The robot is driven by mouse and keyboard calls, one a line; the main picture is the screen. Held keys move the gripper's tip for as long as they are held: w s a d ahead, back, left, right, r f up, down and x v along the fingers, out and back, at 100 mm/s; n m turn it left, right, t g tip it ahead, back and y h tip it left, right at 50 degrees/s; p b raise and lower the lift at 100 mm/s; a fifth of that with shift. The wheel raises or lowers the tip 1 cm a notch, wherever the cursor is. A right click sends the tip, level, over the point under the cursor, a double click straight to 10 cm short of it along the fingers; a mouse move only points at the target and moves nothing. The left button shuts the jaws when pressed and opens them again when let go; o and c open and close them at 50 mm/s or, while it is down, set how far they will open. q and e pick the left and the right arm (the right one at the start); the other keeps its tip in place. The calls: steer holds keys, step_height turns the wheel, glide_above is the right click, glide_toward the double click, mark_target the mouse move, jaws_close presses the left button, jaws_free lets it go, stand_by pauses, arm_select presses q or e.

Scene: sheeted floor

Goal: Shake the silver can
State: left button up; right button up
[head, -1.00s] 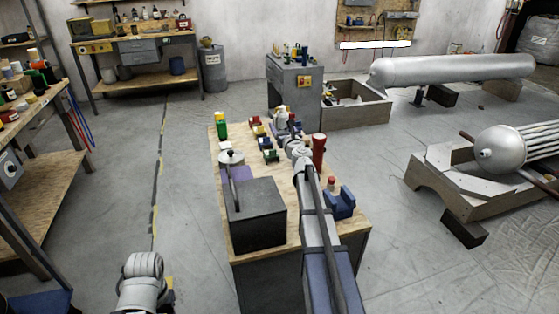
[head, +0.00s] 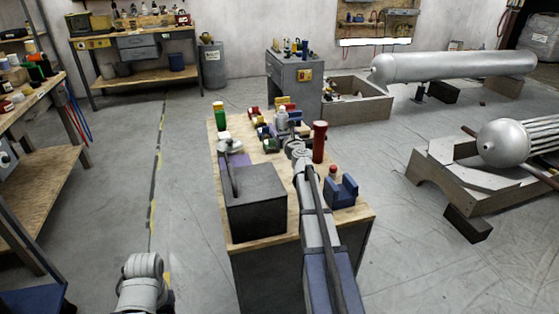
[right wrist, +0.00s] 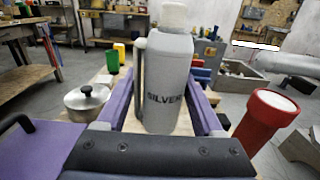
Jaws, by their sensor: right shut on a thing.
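The silver can (right wrist: 170,92) is a grey bottle with a pale cap, a side handle and the word SILVER. It stands upright in the right wrist view. My right gripper (right wrist: 162,104) is shut on it, with a purple finger on each side. In the head view the can (head: 282,117) shows small above the workbench's far part, just beyond my right wrist. My left gripper is out of view; only part of my left arm shows.
The wooden bench (head: 302,224) holds a dark box (head: 257,202), a lidded pot (right wrist: 87,102), a green container (head: 219,118), a red cylinder (head: 319,142), a blue holder (head: 341,190) and several coloured blocks near the can. Open floor lies left of the bench.

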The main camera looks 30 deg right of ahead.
mark_target(282, 110)
step_height(282, 110, up, 7)
steer(key=p, duration=0.7)
steer(key=shift+r, duration=0.15)
step_height(282, 110, down, 8)
steer(key=b, duration=0.7)
steer(key=shift+r+b, duration=0.2)
steer(key=shift+b, duration=0.2)
step_height(282, 110, up, 8)
steer(key=p, duration=0.7)
steer(key=shift+f+p, duration=0.2)
steer(key=shift+p, duration=0.15)
steer(key=shift+f+b, duration=3.85)
step_height(282, 110, up, 8)
steer(key=p, duration=0.7)
steer(key=shift+f+p, duration=0.15)
steer(key=shift+p, duration=0.2)
step_height(282, 110, down, 8)
steer(key=b, duration=0.7)
steer(key=shift+b, duration=0.35)
steer(key=shift+r, duration=0.35)
